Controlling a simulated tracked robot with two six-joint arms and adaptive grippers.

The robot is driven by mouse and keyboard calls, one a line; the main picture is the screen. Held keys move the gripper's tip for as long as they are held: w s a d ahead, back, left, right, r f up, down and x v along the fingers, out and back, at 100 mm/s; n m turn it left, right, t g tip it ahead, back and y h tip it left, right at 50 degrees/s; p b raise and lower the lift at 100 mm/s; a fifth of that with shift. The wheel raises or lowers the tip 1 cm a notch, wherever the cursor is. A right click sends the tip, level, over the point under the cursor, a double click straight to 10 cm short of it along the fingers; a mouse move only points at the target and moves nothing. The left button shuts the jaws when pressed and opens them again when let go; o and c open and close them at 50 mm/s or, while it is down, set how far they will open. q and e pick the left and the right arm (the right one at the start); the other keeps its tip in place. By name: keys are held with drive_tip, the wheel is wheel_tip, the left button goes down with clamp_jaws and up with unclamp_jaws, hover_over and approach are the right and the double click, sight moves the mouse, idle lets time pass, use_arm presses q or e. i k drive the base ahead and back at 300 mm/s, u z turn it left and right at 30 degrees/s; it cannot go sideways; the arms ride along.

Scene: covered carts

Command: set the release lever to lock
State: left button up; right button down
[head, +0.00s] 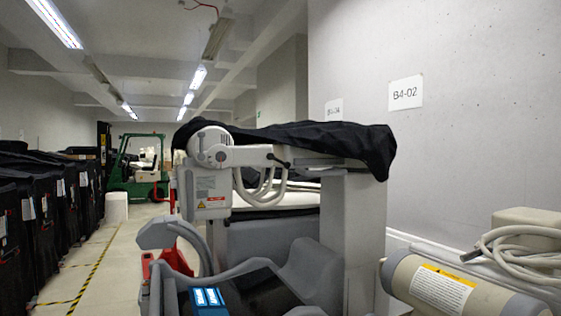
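A grey and white covered machine stands in the middle of the head view, with a jointed arm (245,155) under a black cover (300,138). A small dark handle-like part (278,160) sits on the side of this arm, beside the round joint (212,147). It may be the release lever; no lock marking is readable, so I cannot tell its setting. Neither of my grippers shows in this view.
A grey cylinder with a yellow warning label (445,288) and coiled cables (525,245) are at the lower right. A concrete wall (465,130) closes the right side. Black-covered carts (45,210) line the left. An aisle (105,255) leads back to a green forklift (135,170).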

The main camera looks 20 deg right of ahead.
sight(286, 165)
drive_tip(key=z, duration=0.15)
drive_tip(key=i, duration=0.9)
drive_tip(key=u, duration=0.05)
